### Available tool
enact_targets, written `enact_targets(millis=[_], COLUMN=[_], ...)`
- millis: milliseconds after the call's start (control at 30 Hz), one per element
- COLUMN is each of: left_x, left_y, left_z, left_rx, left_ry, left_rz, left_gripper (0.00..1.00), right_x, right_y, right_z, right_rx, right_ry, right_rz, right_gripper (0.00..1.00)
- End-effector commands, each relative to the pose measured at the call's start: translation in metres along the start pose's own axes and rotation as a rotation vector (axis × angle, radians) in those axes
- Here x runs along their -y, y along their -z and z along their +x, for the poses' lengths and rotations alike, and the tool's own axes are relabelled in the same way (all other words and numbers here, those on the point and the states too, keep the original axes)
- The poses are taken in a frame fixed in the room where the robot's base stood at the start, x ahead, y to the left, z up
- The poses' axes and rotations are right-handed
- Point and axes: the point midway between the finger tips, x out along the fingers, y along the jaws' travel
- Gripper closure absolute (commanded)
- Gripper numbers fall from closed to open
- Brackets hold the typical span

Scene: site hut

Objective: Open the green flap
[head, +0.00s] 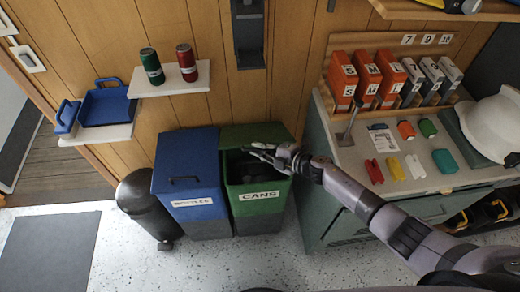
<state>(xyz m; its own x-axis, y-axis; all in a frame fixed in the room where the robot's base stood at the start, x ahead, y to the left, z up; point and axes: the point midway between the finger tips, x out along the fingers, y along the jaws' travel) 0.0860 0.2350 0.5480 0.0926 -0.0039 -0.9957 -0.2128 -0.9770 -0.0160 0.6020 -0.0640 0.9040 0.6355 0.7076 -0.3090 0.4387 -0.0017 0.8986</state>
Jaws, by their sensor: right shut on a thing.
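The green bin (257,205), labelled CANS, stands against the wooden wall. Its green flap (252,134) is swung up at the back, and the dark inside of the bin shows below it. My right gripper (258,152) reaches in from the right, over the bin's opening. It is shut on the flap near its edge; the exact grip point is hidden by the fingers. My left gripper is not in view.
A blue bin (188,196) with its flap down stands directly left, beside a black pedal bin (146,203). The worktop (392,153) close on the right holds small coloured items and a white helmet (493,122). A shelf (171,82) with two cans hangs above. Floor in front is clear.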

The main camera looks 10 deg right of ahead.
Motion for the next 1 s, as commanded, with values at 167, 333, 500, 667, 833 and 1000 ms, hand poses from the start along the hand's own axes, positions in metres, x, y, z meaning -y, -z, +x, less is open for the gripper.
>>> enact_targets(millis=[167,333,500,667,833,1000], left_x=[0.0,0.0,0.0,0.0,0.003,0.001], left_y=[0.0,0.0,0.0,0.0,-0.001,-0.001], left_z=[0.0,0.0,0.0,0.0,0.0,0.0], left_rx=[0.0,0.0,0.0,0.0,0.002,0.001], left_ry=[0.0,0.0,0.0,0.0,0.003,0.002], left_rz=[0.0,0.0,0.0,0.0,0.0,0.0], left_gripper=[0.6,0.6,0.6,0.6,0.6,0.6], right_x=[0.0,0.001,0.002,0.002,0.003,0.003], right_y=[-0.001,-0.001,-0.001,-0.001,-0.002,-0.001], right_z=[0.0,0.0,0.0,0.0,-0.006,-0.03], right_rx=[0.003,0.003,0.003,0.004,0.004,0.002], right_ry=[-0.001,0.0,0.001,0.002,0.002,0.004], right_rz=[0.007,0.006,0.005,0.005,0.003,0.002], right_gripper=[0.89,0.78,0.7,0.7,0.7,0.7])
